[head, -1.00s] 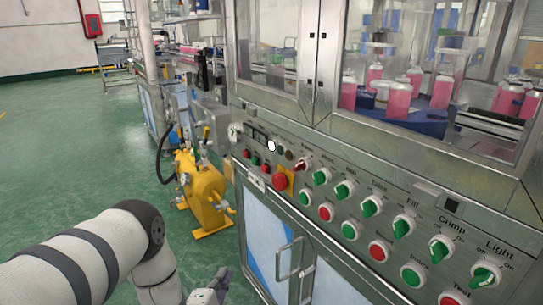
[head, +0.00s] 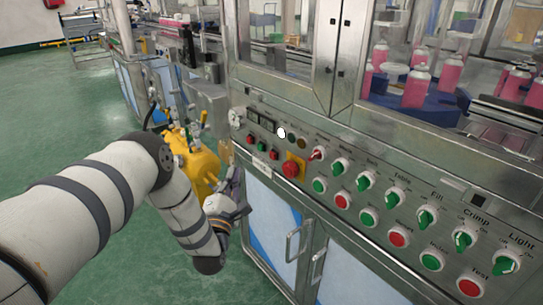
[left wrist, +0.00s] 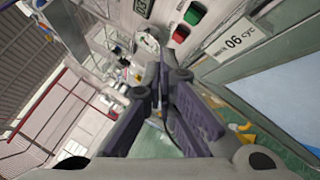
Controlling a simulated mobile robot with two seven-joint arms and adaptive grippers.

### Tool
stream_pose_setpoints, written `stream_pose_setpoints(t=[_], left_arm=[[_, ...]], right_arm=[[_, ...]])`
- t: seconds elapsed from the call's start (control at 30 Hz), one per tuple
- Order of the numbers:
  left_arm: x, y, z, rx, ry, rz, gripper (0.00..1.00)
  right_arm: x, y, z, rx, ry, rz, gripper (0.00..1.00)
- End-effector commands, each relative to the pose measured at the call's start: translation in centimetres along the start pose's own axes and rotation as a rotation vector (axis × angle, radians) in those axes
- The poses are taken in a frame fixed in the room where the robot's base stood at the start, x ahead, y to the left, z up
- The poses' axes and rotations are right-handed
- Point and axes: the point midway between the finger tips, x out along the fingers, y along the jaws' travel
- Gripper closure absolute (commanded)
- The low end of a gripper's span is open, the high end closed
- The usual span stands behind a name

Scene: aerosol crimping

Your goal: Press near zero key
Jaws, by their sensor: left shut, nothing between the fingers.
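The control panel (head: 350,180) runs along the front of the metal machine. Its left end carries small digital displays (head: 260,122) and small red and green buttons (head: 262,144). I cannot read which one is the near zero key. In the left wrist view, a green button (left wrist: 195,13) and a red button (left wrist: 180,34) show beside a display (left wrist: 143,8). My left gripper (head: 236,175) is shut and empty, in front of the cabinet just below the panel's left end, apparently apart from the buttons. My right gripper is out of view.
A red emergency button (head: 291,170) on a yellow plate and rows of knobs and push buttons lie to the right. A yellow tank (head: 200,168) stands behind my left arm. Cabinet doors with handles (head: 292,245) are below. Green floor is clear at left.

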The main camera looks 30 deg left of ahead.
Motion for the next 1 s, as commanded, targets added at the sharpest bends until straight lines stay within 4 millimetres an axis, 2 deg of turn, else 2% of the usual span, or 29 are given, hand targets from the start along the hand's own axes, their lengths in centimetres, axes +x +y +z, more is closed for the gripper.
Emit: stream_pose_setpoints(t=[0.17,0.53,0.73,1.0], left_arm=[[1.1,-1.3,0.7,0.002,-0.001,-0.004,1.0],[4.7,-4.1,3.2,0.003,0.002,-0.005,1.0],[5.8,-4.5,4.2,0.002,0.001,-0.002,1.0],[6.1,-4.4,4.4,0.001,0.0,0.0,1.0]], right_arm=[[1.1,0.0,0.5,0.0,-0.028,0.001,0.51],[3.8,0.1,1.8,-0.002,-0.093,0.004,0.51],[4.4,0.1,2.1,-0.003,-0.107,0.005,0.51],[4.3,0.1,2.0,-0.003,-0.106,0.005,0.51]])
